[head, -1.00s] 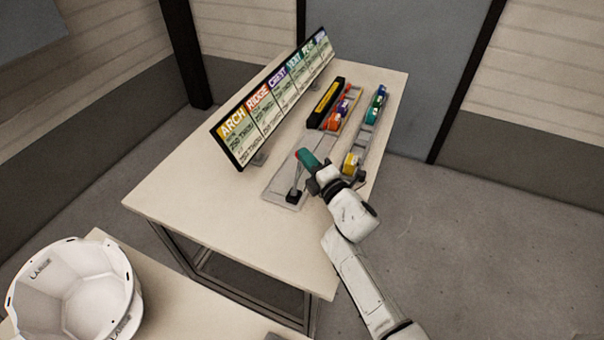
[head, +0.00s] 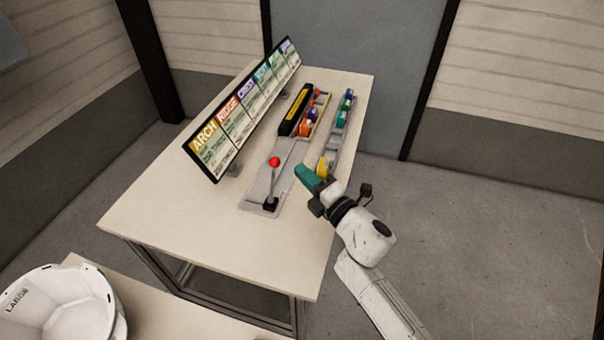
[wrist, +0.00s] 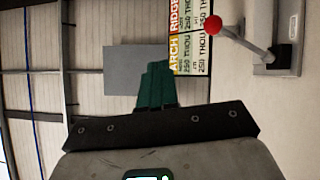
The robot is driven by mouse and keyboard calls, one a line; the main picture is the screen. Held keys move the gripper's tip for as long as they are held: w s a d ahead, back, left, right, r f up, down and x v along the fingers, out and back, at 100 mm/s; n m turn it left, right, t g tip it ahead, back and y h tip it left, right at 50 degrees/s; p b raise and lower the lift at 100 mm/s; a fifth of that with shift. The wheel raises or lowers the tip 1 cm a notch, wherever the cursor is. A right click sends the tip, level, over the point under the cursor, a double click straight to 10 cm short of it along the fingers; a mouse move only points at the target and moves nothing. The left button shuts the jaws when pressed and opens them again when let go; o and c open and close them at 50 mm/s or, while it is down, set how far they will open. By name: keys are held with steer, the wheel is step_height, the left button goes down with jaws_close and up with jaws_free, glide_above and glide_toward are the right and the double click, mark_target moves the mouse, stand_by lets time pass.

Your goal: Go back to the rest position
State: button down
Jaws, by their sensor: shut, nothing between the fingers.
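My gripper (head: 308,177) has green fingers, shut with nothing between them. In the head view it is over the right front part of the table (head: 150,205), to the right of a lever with a red ball knob (head: 274,162). The lever stands up from a grey base plate and is apart from my fingers. In the wrist view the green fingers (wrist: 156,85) are together in the middle, and the red knob (wrist: 212,26) shows at the upper right, clear of them.
A sign board (head: 245,108) with coloured headings stands along the table's left side. Behind the lever are a black box with a yellow label (head: 296,110) and rails holding coloured pieces (head: 341,118). Floor to the right is clear.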

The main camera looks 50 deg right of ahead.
stand_by(0.5)
steer(key=s+f+m+g+h, duration=0.2)
steer(key=s+f+m+g, duration=0.6)
steer(key=m, duration=0.5)
steer(key=s+a+f+m+g+y, duration=0.4)
steer(key=s+a+f+g+y, duration=0.2)
steer(key=s+a+g, duration=0.3)
steer(key=s+a+f, duration=0.1)
steer(key=s+a, duration=0.3)
steer(key=a, duration=0.1)
steer(key=shift+s+a+f+m+b, duration=0.2)
steer(key=shift+s+m+b, duration=0.1)
steer(key=shift+s, duration=0.05)
